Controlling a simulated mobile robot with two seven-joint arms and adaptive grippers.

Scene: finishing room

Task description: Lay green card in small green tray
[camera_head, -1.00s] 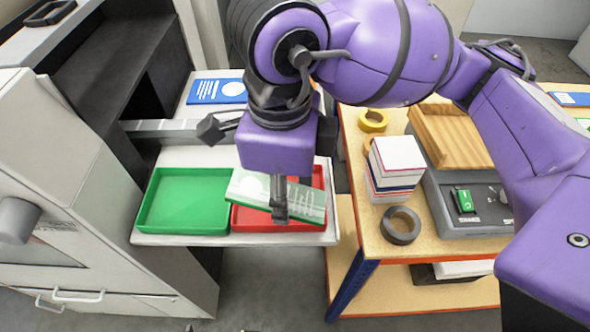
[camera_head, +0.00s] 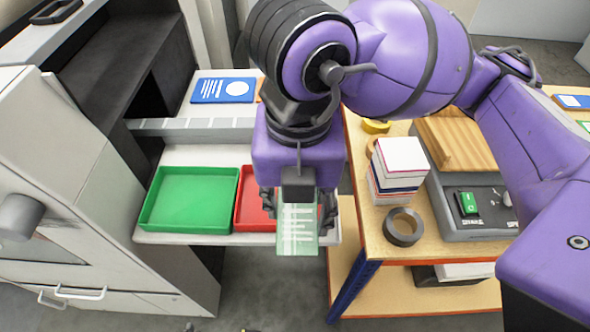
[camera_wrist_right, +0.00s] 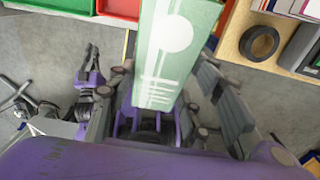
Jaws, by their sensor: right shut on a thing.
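The green card (camera_head: 297,236), with white lines and a white circle, is in my right gripper (camera_head: 299,205). It hangs in front of the red tray's right part, near the front right corner of the white shelf. In the right wrist view the card (camera_wrist_right: 172,50) stands out between the fingers of my right gripper (camera_wrist_right: 160,100). The small green tray (camera_head: 190,198) lies empty on the shelf, to the left of the gripper. My left gripper is not in the head view.
A red tray (camera_head: 252,212) sits beside the green tray, partly hidden by my right gripper. A blue card (camera_head: 222,90) lies behind. On the bench at right are a stack of cards (camera_head: 398,170), a dark tape roll (camera_head: 403,227) and a grey machine (camera_head: 470,210).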

